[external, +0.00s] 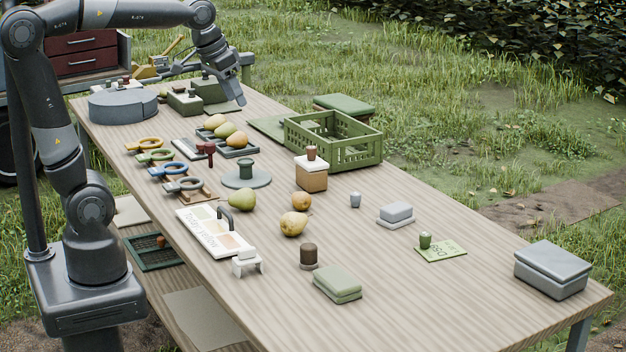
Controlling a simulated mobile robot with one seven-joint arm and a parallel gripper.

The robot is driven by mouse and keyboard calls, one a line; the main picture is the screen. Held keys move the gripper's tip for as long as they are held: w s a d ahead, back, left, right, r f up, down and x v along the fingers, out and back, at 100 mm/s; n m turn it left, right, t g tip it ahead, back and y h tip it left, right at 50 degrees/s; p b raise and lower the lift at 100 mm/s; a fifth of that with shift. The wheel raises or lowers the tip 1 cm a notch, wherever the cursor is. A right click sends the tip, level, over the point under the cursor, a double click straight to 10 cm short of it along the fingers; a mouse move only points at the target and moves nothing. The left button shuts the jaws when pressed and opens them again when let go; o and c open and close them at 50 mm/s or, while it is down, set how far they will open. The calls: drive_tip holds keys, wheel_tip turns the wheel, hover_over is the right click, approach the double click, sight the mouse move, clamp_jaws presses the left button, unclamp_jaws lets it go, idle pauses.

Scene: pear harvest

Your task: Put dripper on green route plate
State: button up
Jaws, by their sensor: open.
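I cannot tell for sure which small part is the dripper. A small grey capped piece (355,200) stands alone right of the middle of the table, and a small dark green piece (425,240) stands on a light green plate with dark lettering (447,252). Another flat green plate (266,127) lies left of the green crate; I cannot tell which one is the route plate. My gripper (241,101) is at the far end of the table, open, pointing down close to green blocks (208,90). Its fingertips are small in view, and contact with the blocks cannot be told.
The slatted green crate (335,143) stands at the table's far right edge. A round grey drum (123,106), coloured ring-handled tools (170,169), pears (293,223), a white label board (215,233) and lidded boxes (552,269) crowd the table.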

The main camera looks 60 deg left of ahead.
drive_tip(key=s+a+f+t, duration=0.1)
drive_tip(key=s+f, duration=0.6)
drive_tip(key=s, duration=0.5)
drive_tip(key=shift+s+a+f, duration=0.15)
drive_tip(key=shift+f, duration=0.1)
drive_tip(key=shift+o, duration=0.2)
